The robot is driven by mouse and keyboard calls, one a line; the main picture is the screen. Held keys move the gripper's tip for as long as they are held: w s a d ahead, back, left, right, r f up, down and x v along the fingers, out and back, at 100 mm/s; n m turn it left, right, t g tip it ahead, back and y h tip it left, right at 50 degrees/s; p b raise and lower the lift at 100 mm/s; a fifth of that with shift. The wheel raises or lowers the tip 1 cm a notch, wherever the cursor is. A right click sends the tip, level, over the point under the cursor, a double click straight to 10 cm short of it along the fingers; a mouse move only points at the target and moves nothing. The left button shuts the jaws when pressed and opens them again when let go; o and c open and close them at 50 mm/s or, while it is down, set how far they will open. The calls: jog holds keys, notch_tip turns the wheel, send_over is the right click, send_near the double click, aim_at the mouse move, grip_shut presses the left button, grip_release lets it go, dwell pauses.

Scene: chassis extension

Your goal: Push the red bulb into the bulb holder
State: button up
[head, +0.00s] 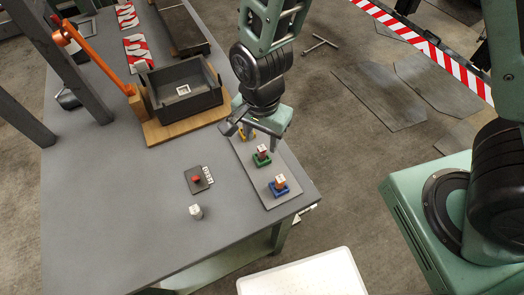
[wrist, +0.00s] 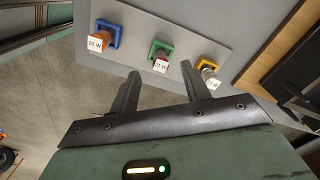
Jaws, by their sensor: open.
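A small red round piece (head: 197,179) sits on a dark plate (head: 199,185) on the table, beside a small label strip; I cannot tell whether it is the red bulb or a button. A grey board (head: 262,190) at the table's right side carries blue (head: 280,190), green (head: 262,160) and yellow (head: 246,136) square holders. My gripper (wrist: 160,69) is open and empty, above the board near the green and yellow holders.
A black open box (head: 158,110) on a wooden base and an orange lever (head: 85,48) stand farther back. The table's front left is clear.

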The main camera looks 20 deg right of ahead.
aim_at(262, 148)
jog(key=shift+w+d+f+p, duration=0.1)
jog(key=shift+f+p, duration=0.2)
jog(key=shift+f, duration=0.95)
jog(key=shift+w+f+p, duration=0.1)
jog(key=shift+f+p, duration=0.15)
jog(key=shift+f, duration=1)
jog(key=shift+c, duration=0.4)
jog(key=c, duration=0.9)
